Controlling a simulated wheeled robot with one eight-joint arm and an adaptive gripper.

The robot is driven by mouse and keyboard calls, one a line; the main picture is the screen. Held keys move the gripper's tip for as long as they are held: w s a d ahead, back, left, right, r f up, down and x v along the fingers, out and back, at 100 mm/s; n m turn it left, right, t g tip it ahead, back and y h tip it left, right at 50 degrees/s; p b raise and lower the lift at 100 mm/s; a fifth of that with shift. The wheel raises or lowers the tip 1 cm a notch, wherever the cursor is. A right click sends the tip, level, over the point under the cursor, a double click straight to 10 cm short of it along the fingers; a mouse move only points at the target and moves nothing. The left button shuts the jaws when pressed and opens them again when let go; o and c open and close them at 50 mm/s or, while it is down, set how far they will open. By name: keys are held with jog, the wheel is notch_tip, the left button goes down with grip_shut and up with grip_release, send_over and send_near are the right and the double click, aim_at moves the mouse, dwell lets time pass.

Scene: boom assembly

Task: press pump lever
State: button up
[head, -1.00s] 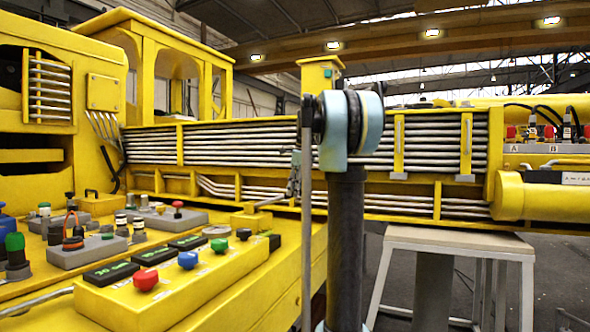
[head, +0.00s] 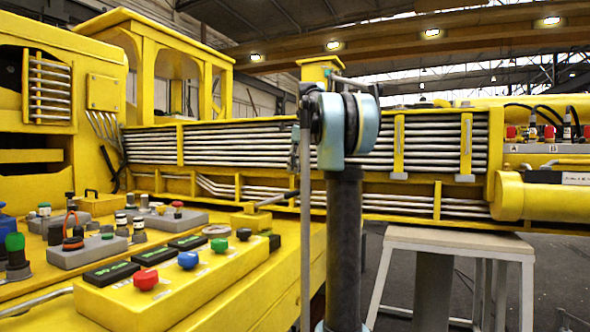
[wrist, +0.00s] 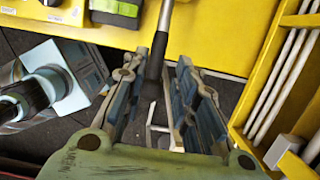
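The pump lever (head: 277,200) is a thin metal rod rising to the right from a yellow block (head: 250,218) at the far end of the control panel. In the wrist view, the lever (wrist: 157,52) has a dark grip end and reaches down from the top between the fingers. My gripper (wrist: 155,70) is open there, one finger on each side of the grip end. I cannot tell whether either finger touches it.
A yellow button box (head: 190,275) with red, blue, green and black knobs stands in front of the lever. Grey control boxes (head: 85,252) are at the left. A yellow boom with metal pipes (head: 300,147) runs behind. A grey-topped stand (head: 455,243) is at right.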

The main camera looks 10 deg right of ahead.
jog(key=shift+c, duration=0.6)
jog(key=c, duration=0.4)
jog(key=shift+a+n, duration=0.15)
jog(key=shift+n, duration=0.15)
grip_shut()
jog(key=a+r+n+t+h, duration=0.1)
jog(key=a+r+n+h, duration=0.1)
jog(key=n, duration=0.7)
jog(key=a+r+n+t+h, duration=0.1)
jog(key=a+r+n+h, duration=0.2)
jog(key=n, duration=0.6)
jog(key=shift+s+a+r+n+t+h, duration=0.35)
jog(key=shift+a+h, duration=0.75)
jog(key=shift+h, duration=0.7)
jog(key=shift+f, duration=0.1)
